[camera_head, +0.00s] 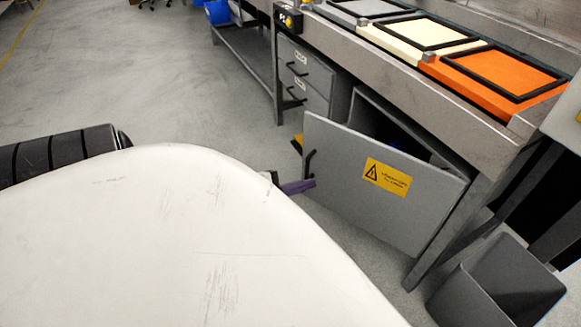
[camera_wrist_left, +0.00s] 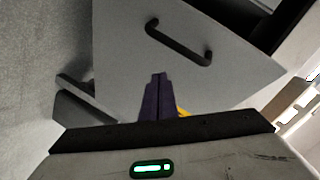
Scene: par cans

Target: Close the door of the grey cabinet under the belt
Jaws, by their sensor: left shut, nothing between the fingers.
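The grey cabinet (camera_head: 366,100) under the belt has its door (camera_head: 350,205) standing open, swung out toward me. The door carries a yellow warning label (camera_head: 387,177) and a black handle (camera_head: 309,163) near its left edge. My left gripper (camera_head: 306,186) shows as purple fingertips by the handle side of the door, mostly hidden behind my white body. In the left wrist view, the purple fingers (camera_wrist_left: 159,76) are shut and empty, pointing at the door panel (camera_wrist_left: 120,50), below the handle (camera_wrist_left: 178,42). I cannot tell whether they touch it. My right gripper is out of view.
The belt bench bears orange (camera_head: 505,72), cream and grey trays with black frames. A drawer unit (camera_head: 303,75) stands left of the cabinet. A grey bin (camera_head: 497,283) stands right of the door, near a bench leg. Open floor (camera_head: 150,70) lies to the left.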

